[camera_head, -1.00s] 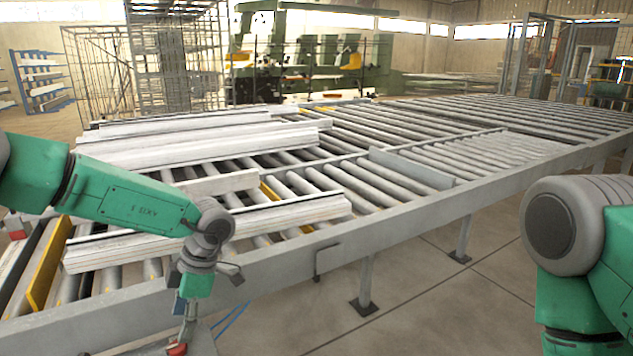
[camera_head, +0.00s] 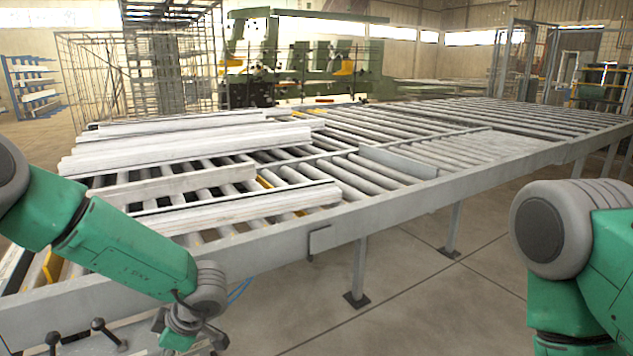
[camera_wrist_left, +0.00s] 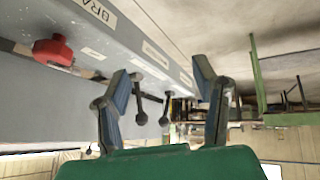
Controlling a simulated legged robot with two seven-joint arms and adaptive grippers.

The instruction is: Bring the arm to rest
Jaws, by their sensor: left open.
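My left arm comes in from the left in the head view, green with a grey wrist joint, and hangs down in front of the roller bench (camera_head: 400,218). Its fingertips are below the picture there. In the left wrist view my left gripper (camera_wrist_left: 163,85) is open, with two blue-grey fingers spread apart and nothing between them. Beyond the fingers are dark ball-ended levers (camera_wrist_left: 140,118). My right arm shows at the right edge of the head view, its gripper out of the picture.
Pale profiles (camera_head: 190,145) lie across the rollers. Ball-ended levers (camera_head: 98,324) stand at the lower left, close to my left wrist. A labelled grey beam with a red knob (camera_wrist_left: 53,50) is near the left gripper. The floor (camera_head: 440,300) right of the bench is clear.

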